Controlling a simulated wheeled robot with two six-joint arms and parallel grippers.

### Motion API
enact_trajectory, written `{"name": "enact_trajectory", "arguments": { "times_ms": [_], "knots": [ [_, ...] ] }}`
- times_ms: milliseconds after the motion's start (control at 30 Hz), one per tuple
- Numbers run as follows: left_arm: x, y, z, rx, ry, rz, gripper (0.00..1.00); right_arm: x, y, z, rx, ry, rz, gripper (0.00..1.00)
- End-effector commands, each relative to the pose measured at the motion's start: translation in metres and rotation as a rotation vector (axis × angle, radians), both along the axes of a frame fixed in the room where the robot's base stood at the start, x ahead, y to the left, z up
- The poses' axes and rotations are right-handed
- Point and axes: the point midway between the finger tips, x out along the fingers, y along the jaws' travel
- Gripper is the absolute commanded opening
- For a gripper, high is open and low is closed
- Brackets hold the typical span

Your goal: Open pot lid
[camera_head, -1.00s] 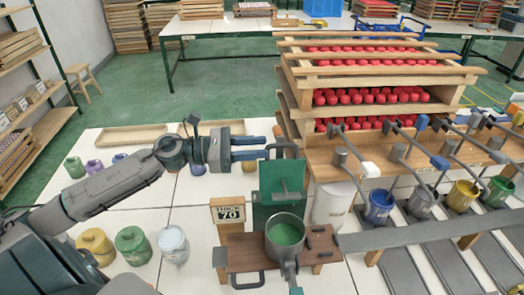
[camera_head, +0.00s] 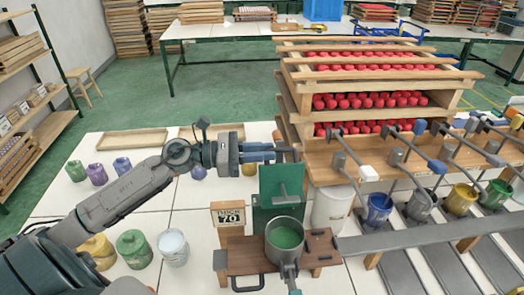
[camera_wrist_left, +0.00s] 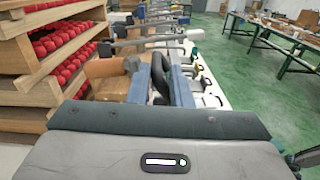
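The grey metal pot (camera_head: 285,241) stands on a brown wooden stand (camera_head: 243,256) and holds green paint. A green lid-like panel (camera_head: 270,214) with a grey handle stands upright just behind the pot, so the pot's mouth is uncovered. My left gripper (camera_head: 268,152), with blue fingers, is level above the panel's top edge, at a dark bracket-like part (camera_head: 290,153). The fingers (camera_wrist_left: 160,85) also show in the left wrist view, with dark parts between them. Whether they grip anything is unclear. My right gripper is not in view.
A sign reading THICK 70 (camera_head: 229,214) stands left of the pot. A white bucket (camera_head: 332,207) and a rack of red items (camera_head: 370,101) stand to the right. Several jars, including a green one (camera_head: 134,250), stand on the white table at left.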

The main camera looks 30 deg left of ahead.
Motion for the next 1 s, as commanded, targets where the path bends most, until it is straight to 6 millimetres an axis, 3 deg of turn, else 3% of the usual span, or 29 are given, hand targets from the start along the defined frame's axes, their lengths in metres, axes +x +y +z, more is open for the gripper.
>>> {"name": "enact_trajectory", "arguments": {
  "times_ms": [467, 867, 900, 967, 1000],
  "knots": [
    [-0.024, -0.018, -0.002, 0.119, -0.153, 0.000, 0.00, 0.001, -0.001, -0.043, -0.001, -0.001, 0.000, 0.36],
    [-0.028, -0.021, 0.003, 0.137, -0.178, 0.000, 0.00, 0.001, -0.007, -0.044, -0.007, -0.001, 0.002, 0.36],
    [-0.028, -0.021, 0.002, 0.137, -0.178, 0.000, 0.22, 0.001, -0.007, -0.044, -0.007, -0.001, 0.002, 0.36],
    [-0.028, -0.021, 0.003, 0.136, -0.177, 0.000, 0.33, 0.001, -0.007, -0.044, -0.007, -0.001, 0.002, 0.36],
    [-0.028, -0.021, 0.003, 0.136, -0.177, 0.000, 0.33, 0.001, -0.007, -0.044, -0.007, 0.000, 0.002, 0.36]
  ]
}}
